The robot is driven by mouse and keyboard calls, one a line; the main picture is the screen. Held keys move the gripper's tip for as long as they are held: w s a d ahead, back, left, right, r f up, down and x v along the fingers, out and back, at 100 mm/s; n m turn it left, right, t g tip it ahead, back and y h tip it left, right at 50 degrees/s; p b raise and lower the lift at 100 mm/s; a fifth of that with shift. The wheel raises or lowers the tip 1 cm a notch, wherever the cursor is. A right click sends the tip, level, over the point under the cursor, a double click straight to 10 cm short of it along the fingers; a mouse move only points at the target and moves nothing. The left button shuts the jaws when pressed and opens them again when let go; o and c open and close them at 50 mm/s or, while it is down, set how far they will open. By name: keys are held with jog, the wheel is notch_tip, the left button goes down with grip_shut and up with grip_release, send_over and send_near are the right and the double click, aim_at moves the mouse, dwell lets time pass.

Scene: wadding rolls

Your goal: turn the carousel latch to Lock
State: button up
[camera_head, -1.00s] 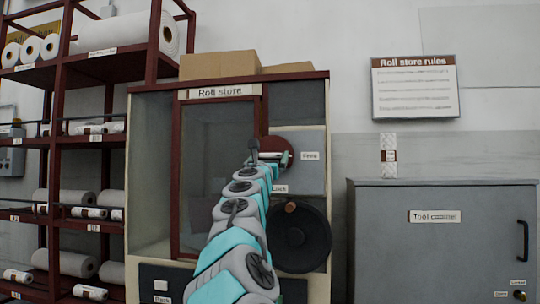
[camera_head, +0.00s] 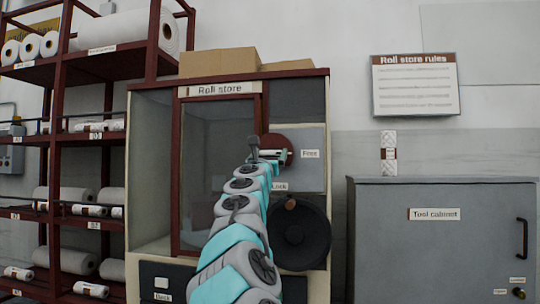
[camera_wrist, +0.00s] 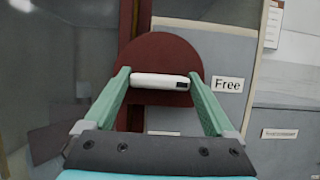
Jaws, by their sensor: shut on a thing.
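The carousel latch is a dark red round plate (camera_wrist: 155,52) with a white bar handle (camera_wrist: 160,80) across it. In the wrist view the bar lies nearly level, its dark-marked end towards the "Free" label (camera_wrist: 228,85) on the right. My gripper (camera_wrist: 160,78) is shut on the handle, with one green finger at each end of the bar. In the head view the latch plate (camera_head: 279,143) shows behind my gripper (camera_head: 269,156), which partly hides it. The "Lock" label (camera_head: 279,187) is below the latch and "Free" is to its right.
The latch sits on a grey panel of the roll store cabinet (camera_head: 142,180), right of its glazed door (camera_head: 221,145). A black handwheel (camera_head: 300,236) with a brown knob is below. A grey tool cabinet (camera_head: 440,255) stands right; a shelf rack of rolls (camera_head: 59,170) stands left.

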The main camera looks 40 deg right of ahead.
jog(key=shift+m, duration=0.5)
jog(key=m+g+p, duration=0.1)
jog(key=m, duration=0.1)
jog(key=m+g+h, duration=0.1)
jog(key=m, duration=0.2)
jog(key=shift+w+g+h+p, duration=0.1)
jog(key=shift+g+h+p, duration=0.2)
jog(key=shift+p, duration=0.05)
jog(key=m+g+p, duration=0.1)
jog(key=m, duration=0.2)
jog(key=m+g+p, duration=0.1)
jog(key=m, duration=0.2)
jog(key=shift+a+r+g, duration=0.1)
jog(key=shift+g, duration=0.3)
jog(key=m+g+p, duration=0.1)
jog(key=m, duration=0.1)
jog(key=m+p, duration=0.1)
jog(key=m, duration=0.2)
jog(key=shift+g, duration=0.4)
jog(key=m+p, duration=0.1)
jog(key=m, duration=0.1)
jog(key=m+g+y+p, duration=0.1)
jog(key=m, duration=0.1)
jog(key=shift+g, duration=0.3)
jog(key=shift+m+y+p, duration=0.3)
jog(key=shift+m+p, duration=0.15)
jog(key=shift+m, duration=0.25)
